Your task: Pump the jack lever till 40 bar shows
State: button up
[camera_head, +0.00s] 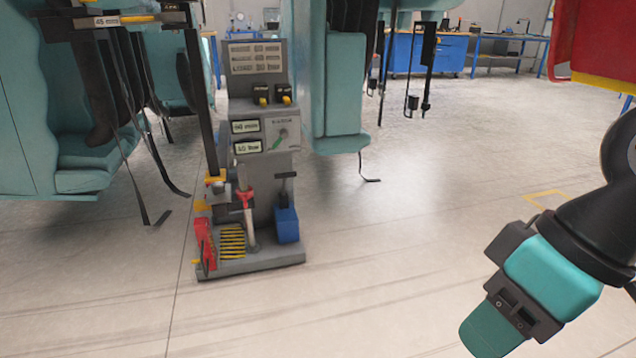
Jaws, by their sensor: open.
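The grey jack unit (262,105) stands on the floor left of centre. Its panel has two small displays; the lower one (248,147) ends in "Bar", but its number is too small to read surely. A dial with a green part (280,138) sits beside them. Low on the base are a light upright rod with a red collar (245,196), a red part (205,243), and a blue block (287,225) with a black T-handle (285,180). I cannot tell which is the jack lever. My gripper (498,325) is open at the lower right, well apart from the unit; its fingertips show poorly.
Teal coaster seats (75,150) with hanging black straps crowd the unit's left; a teal column (338,90) stands close on its right. A red body with a yellow edge (595,50) is at upper right. A blue workbench (430,52) is far back. Floor between gripper and unit is clear.

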aim_at(285, 176)
jog(key=u, duration=0.6)
jog(key=i, duration=0.45)
jog(key=u, duration=0.85)
jog(key=i, duration=1.65)
jog(key=z, duration=0.9)
